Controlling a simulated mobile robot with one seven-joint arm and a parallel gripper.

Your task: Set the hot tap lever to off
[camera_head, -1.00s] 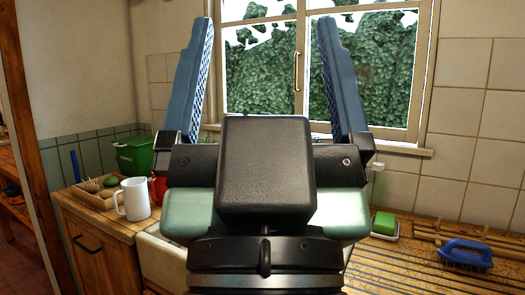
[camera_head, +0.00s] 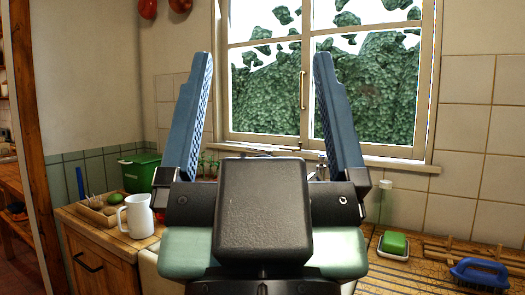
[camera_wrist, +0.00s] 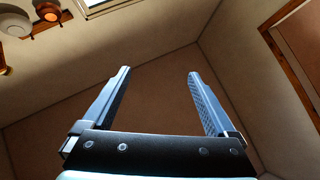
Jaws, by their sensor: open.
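My gripper (camera_head: 262,55) points upward in front of the window, with its two blue fingers wide apart and nothing between them. It also shows in the wrist view (camera_wrist: 159,71), open and empty, aimed at the ceiling. Thin metal parts that look like the tap (camera_head: 270,150) show just above my gripper's black body, below the window. Most of the tap and the sink is hidden behind my gripper. I cannot make out the hot lever or its position.
A white mug (camera_head: 138,215), a wooden tray (camera_head: 98,215) and a green tub (camera_head: 139,172) stand on the left counter. A green sponge (camera_head: 394,243) and a blue brush (camera_head: 480,271) lie on the right. The window (camera_head: 375,90) is behind.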

